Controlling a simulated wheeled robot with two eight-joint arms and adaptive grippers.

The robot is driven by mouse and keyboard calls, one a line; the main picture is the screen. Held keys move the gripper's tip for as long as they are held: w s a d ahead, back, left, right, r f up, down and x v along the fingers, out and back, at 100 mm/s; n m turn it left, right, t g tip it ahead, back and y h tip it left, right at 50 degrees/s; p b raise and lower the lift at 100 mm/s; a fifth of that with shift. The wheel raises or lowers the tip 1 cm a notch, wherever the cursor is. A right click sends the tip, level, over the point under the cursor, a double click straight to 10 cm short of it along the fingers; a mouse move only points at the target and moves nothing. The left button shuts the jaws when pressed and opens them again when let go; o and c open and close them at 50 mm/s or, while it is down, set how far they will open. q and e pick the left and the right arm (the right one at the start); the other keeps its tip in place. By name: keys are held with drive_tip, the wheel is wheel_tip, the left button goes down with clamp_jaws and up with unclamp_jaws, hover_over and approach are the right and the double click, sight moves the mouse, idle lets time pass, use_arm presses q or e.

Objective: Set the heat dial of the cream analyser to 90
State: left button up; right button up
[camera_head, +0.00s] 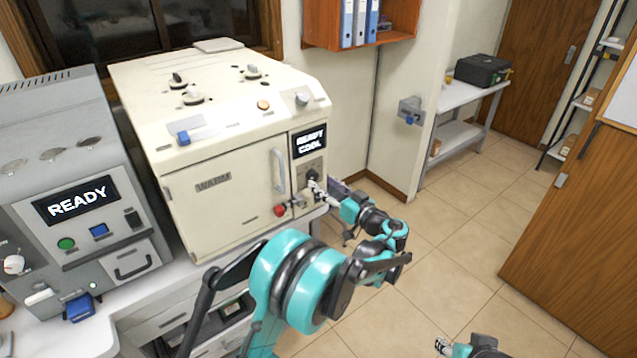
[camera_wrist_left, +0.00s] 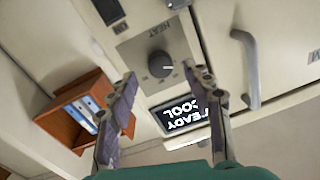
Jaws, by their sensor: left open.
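The cream analyser (camera_head: 225,150) stands on the bench, its display (camera_head: 309,142) reading READY COOL. Its dark round heat dial (camera_head: 312,174) sits on a grey plate below that display. In the left wrist view, turned over, the dial (camera_wrist_left: 160,65) lies ahead between the fingertips, under the word HEAT, with a small white pointer mark; its scale numbers are too small to read. My left gripper (camera_head: 322,188) is open in front of the dial; in the wrist view its fingers (camera_wrist_left: 163,78) are spread either side, contact unclear. My right gripper (camera_head: 441,346) is low at the bottom edge, its opening unclear.
A red button (camera_head: 279,210) and a vertical door handle (camera_head: 279,170) are close to the left gripper. A grey analyser (camera_head: 75,190) reading READY stands to the left. An orange shelf with binders (camera_head: 361,22) hangs behind. The floor (camera_head: 450,230) at right is clear.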

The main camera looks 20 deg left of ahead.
sight(315, 178)
use_arm(q)
drive_tip(key=shift+b+x, duration=0.3)
drive_tip(key=shift+x, duration=1.35)
drive_tip(key=c, duration=1.2)
drive_tip(key=shift+o, duration=0.2)
drive_tip(key=shift+m, duration=0.3)
drive_tip(key=m, duration=1.3)
drive_tip(key=shift+f+t+b, duration=0.1)
drive_tip(key=shift+t+b, duration=0.3)
drive_tip(key=m, duration=0.6)
drive_tip(key=shift+m, duration=0.4)
drive_tip(key=m, duration=0.6)
drive_tip(key=shift+s+m+t+h, duration=0.1)
drive_tip(key=shift+m+t+h, duration=0.2)
drive_tip(key=shift+m+h, duration=0.1)
